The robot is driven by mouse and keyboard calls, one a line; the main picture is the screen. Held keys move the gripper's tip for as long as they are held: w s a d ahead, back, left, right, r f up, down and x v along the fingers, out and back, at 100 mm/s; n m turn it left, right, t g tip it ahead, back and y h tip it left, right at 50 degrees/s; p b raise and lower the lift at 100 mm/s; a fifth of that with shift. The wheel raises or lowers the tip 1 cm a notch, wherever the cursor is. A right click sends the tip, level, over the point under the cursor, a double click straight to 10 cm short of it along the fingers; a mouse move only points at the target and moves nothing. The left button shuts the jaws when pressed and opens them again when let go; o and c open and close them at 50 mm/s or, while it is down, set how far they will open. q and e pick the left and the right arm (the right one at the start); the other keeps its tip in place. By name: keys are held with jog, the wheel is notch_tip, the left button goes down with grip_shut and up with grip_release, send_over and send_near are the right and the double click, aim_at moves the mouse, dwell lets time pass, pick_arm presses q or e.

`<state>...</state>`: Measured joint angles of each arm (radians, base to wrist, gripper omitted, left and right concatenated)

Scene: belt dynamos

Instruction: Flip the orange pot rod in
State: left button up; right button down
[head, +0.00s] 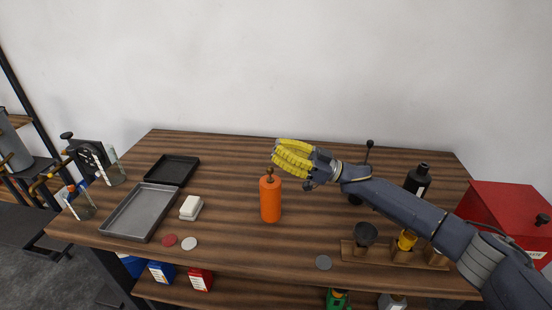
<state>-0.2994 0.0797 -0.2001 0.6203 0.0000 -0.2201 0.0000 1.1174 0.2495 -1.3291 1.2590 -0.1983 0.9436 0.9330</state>
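The orange pot (270,202) stands upright near the middle of the table, a tall cylinder. A short brown rod with a rounded knob (269,172) sticks up from its top. My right gripper (276,149) has yellow ribbed fingers pointing left. In the picture they show just above and to the right of the knob, with no clear contact. I see nothing held in them, but the spacing of the fingers is unclear from this angle. My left gripper is out of view.
Left on the wooden table (230,160) are a grey tray (143,210), a black tray (172,170), white blocks (191,207) and small discs (190,243). Right are a wooden stand (403,257), a black bottle (417,179) and a red box (508,215). The table behind the pot is clear.

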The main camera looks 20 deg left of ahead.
jog(key=v, duration=0.9)
jog(key=shift+f, duration=0.25)
jog(key=shift+w, duration=0.1)
